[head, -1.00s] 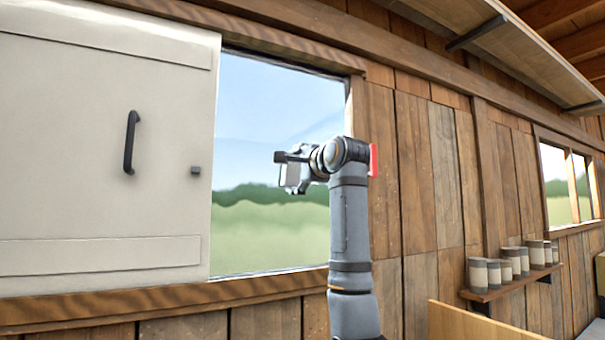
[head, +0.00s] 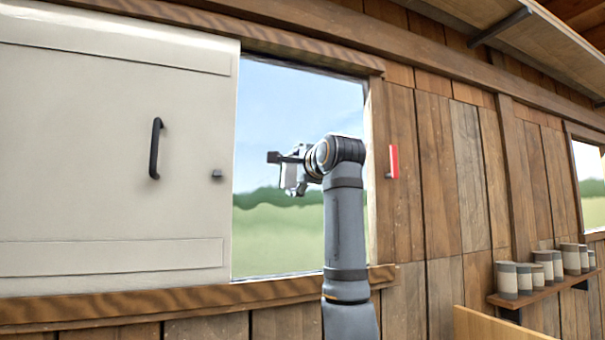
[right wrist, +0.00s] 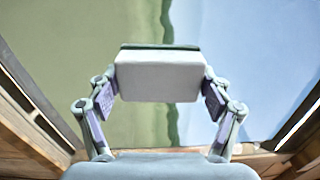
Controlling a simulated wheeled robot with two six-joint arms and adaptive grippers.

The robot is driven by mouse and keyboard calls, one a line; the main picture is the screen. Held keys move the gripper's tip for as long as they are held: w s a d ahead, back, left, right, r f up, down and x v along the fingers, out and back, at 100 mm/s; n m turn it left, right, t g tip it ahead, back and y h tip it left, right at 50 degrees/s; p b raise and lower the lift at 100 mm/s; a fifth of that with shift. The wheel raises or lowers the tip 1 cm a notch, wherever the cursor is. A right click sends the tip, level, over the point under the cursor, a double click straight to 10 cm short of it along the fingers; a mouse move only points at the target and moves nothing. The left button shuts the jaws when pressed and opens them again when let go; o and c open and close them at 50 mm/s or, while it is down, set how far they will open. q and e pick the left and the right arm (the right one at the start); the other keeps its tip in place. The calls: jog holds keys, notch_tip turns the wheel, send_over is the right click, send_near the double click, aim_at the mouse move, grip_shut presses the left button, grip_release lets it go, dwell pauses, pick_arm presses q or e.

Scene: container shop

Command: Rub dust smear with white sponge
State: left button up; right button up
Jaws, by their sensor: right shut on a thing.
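My right gripper (head: 280,170) is raised in front of the window pane (head: 290,100) in the head view. In the right wrist view it is shut on the white sponge (right wrist: 158,82), a pale block with a dark green layer along its far edge. The sponge lies between both fingers, and the window pane (right wrist: 240,40) is behind it. I cannot tell whether the sponge touches the glass. I cannot clearly make out a dust smear on the pane. My left gripper is not in view.
A cream panel (head: 80,200) with a black handle (head: 155,148) stands left of the window. A red and white piece (head: 393,162) is on the plank wall at right. Several cans (head: 507,280) stand on a small shelf (head: 535,297). An overhead shelf (head: 490,35) juts out upper right.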

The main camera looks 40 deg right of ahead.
jog(key=shift+w+a, duration=0.2)
jog(key=shift+a, duration=0.4)
jog(key=shift+w+a, duration=0.15)
jog(key=shift+a, duration=0.4)
jog(key=shift+s+d+f+b, duration=0.1)
jog(key=shift+s+f+b, duration=0.15)
jog(key=shift+s+b, duration=0.4)
jog(key=b+v, duration=0.2)
jog(key=v, duration=0.2)
jog(key=shift+r, duration=0.15)
jog(key=shift+s+r, duration=0.1)
jog(key=shift+s, duration=0.25)
jog(key=shift+w, duration=0.1)
jog(key=b+v, duration=0.1)
jog(key=v, duration=0.2)
